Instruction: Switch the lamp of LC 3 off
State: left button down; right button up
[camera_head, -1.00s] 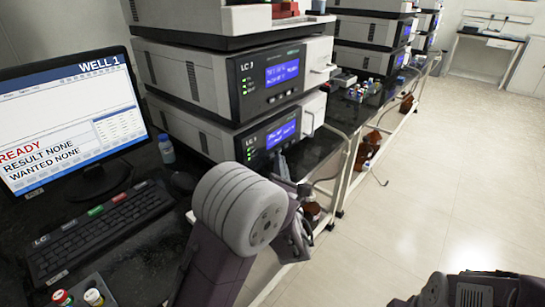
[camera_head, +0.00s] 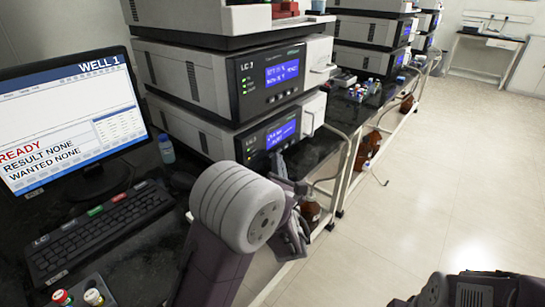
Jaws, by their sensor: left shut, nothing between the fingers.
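A stack of grey LC modules stands behind my left arm. The upper module (camera_head: 190,75) and lower module (camera_head: 190,125) have dark front panels with lit blue displays and small green lights. Both panels carry an LC label, but the numbers are too small to read surely. My left gripper (camera_head: 278,163) is shut and empty, with its narrow tip at the lower module's front, just below its blue display (camera_head: 281,135). I cannot tell whether it touches. My right gripper is not in view; part of my right arm shows at bottom right.
A monitor (camera_head: 70,115) and keyboard (camera_head: 100,230) stand on the dark bench at left. A blue-capped bottle (camera_head: 166,150) stands beside the stack. More stacks and small vials (camera_head: 362,90) line the bench further back. The floor at right is clear.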

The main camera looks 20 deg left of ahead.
pick_arm(q)
jog(key=shift+d, duration=0.1)
dwell(0.3)
jog(key=shift+s+d, duration=0.25)
jog(key=shift+d, duration=0.4)
jog(key=shift+d, duration=0.1)
jog(key=d, duration=0.1)
jog(key=s+d, duration=0.1)
jog(key=d, duration=0.2)
jog(key=shift+s+d, duration=0.25)
jog(key=shift+s, duration=0.15)
jog(key=shift+f, duration=0.1)
